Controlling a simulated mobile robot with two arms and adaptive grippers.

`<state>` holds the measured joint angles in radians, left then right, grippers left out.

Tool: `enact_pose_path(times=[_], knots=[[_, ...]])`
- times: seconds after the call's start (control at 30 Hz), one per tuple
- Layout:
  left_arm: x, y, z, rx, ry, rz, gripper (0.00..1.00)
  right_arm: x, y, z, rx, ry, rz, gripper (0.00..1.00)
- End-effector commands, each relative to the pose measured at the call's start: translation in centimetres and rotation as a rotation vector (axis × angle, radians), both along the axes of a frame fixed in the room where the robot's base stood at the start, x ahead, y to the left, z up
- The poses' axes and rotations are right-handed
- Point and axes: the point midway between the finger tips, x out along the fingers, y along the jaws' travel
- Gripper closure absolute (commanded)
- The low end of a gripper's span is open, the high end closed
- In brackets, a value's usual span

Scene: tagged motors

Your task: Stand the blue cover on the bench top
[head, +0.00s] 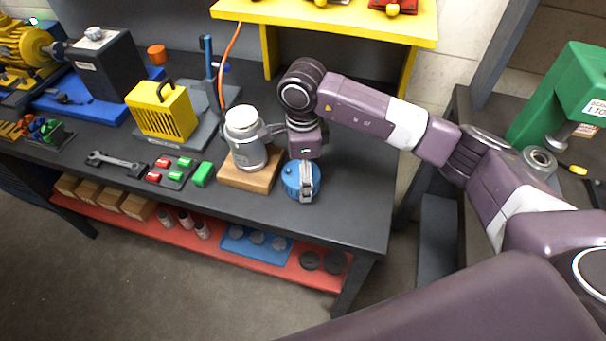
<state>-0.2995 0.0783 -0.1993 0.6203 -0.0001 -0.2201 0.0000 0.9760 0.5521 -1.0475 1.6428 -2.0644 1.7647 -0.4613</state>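The blue cover (290,181) is a small round blue piece near the front edge of the bench top (345,215), right of the grey motor. My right gripper (306,182) reaches down over it from above. One grey finger lies against the cover's front right side and partly hides it; the other finger is hidden. The gripper looks shut on the cover. The cover is at or just above the bench surface; I cannot tell whether it touches. The grey motor (248,150) with a white top stands upright on a wooden block (235,178). My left gripper is not in view.
A yellow slatted cover (162,110), a wrench (115,162) and red and green blocks (172,171) lie to the left. A yellow shelf (330,22) stands behind. A green machine (570,95) is at right. The bench right of the blue cover is clear.

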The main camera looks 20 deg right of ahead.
Motion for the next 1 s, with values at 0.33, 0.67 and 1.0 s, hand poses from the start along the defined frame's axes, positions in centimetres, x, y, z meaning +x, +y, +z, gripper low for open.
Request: enact_pose_path(times=[0.33, 0.67, 1.0], knots=[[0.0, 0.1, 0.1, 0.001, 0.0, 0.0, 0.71, 0.0, 0.0, 0.0, -0.001, 0.0, -0.001, 0.18], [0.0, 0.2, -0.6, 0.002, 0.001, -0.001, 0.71, 0.2, 0.0, 3.0, 0.0, -0.006, 0.001, 0.18], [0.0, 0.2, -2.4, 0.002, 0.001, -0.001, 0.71, 0.1, 0.0, 10.1, -0.001, -0.004, 0.0, 0.18]])
